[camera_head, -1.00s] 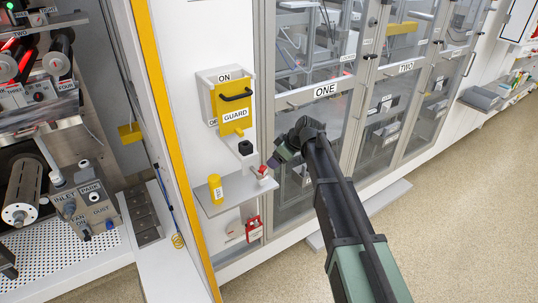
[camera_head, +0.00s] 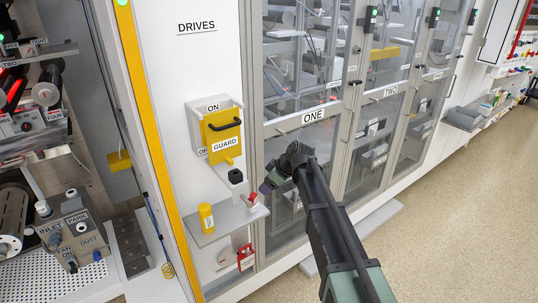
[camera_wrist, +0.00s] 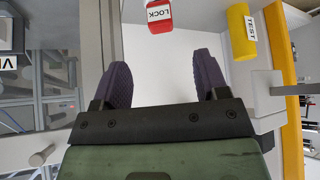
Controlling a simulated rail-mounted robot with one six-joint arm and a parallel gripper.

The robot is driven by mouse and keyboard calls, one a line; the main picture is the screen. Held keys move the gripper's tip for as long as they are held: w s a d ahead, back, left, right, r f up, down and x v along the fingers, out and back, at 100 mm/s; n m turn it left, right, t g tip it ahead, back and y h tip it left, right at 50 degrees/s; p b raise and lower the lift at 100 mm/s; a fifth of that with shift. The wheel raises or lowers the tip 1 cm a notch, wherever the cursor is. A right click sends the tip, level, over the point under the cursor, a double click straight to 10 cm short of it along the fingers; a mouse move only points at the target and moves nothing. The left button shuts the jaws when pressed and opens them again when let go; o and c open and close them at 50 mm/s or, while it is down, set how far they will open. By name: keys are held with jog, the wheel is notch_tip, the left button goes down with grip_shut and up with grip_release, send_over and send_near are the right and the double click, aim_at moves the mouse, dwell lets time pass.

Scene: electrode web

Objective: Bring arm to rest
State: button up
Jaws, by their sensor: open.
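My arm reaches across the front of the glass cabinet in the head view. My gripper (camera_head: 265,188) is beside a small red-topped piece (camera_head: 252,197) on the white shelf (camera_head: 220,232), with a small gap seeming to show between them. In the wrist view my gripper (camera_wrist: 163,78) has its two dark fingers spread wide, with nothing between them. A red piece labelled LOCK (camera_wrist: 159,16) lies beyond the fingertips there. The yellow TEST cylinder (camera_wrist: 241,32) is at the upper right, and also stands on the shelf in the head view (camera_head: 207,218).
The yellow GUARD cover (camera_head: 222,137) is on the DRIVES panel above the shelf. A red tag (camera_head: 246,259) hangs below it. Glass doors ONE (camera_head: 313,116) and TWO (camera_head: 390,92) are close by. The floor (camera_head: 440,230) at right is clear.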

jog(key=s+d+f+m+g+h, duration=0.1)
jog(key=s+d+m, duration=0.3)
jog(key=s, duration=0.5)
jog(key=s+d+f+m+g+h, duration=0.1)
jog(key=s+d+m+h, duration=0.2)
jog(key=s+d, duration=0.4)
jog(key=s+d+f+m+h, duration=0.1)
jog(key=s+d+m, duration=0.4)
jog(key=s, duration=0.8)
jog(key=shift+s+d+m+g+h, duration=0.2)
jog(key=shift+m+g+h, duration=0.2)
jog(key=shift+m+h, duration=0.15)
